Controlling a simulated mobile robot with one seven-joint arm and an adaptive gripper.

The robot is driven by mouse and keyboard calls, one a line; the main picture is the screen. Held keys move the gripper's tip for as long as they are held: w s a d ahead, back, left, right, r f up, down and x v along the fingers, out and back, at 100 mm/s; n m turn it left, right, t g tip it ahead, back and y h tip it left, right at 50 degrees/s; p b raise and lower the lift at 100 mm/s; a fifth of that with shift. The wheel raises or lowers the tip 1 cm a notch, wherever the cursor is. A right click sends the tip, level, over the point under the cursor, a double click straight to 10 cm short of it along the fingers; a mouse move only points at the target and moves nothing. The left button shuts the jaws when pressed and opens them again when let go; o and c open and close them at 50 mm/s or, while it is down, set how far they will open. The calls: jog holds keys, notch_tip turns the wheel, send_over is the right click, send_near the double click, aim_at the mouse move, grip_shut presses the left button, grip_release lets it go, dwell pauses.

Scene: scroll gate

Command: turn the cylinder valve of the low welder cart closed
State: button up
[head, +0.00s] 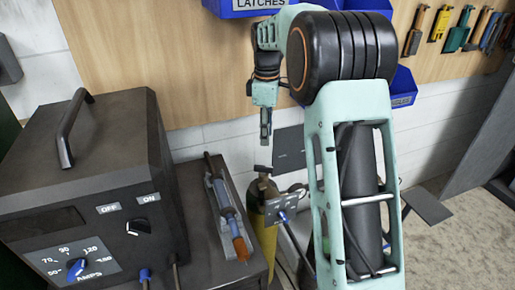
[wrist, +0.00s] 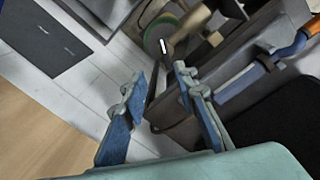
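The yellow gas cylinder (head: 262,220) stands upright beside the low welder cart (head: 190,190). Its valve (head: 262,170) sits on top, with a dark handle. My gripper (head: 265,136) points down above the valve, with a gap between them, and is seen nearly edge-on. In the wrist view my gripper (wrist: 158,76) has its two blue fingers apart with nothing held between them. Beyond the fingertips are a dark bar-like part with a white mark, apparently the valve handle (wrist: 163,48), and a tan metal part beside it. The handle's exact turn is unclear.
The grey welder (head: 85,180) with an OFF/ON switch and amps dial stands at left. A torch (head: 226,215) with an orange part lies on the cart. Blue bins (head: 240,8) and hanging tools line the wall.

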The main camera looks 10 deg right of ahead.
aim_at(264, 166)
jog(key=shift+g, duration=0.3)
jog(key=f, duration=0.4)
jog(key=f+p, duration=0.1)
jog(key=f, duration=0.7)
jog(key=shift+a+f+p, duration=0.15)
jog(key=shift+a+p, duration=0.1)
jog(key=shift+p, duration=0.05)
jog(key=shift+c, duration=0.4)
grip_shut()
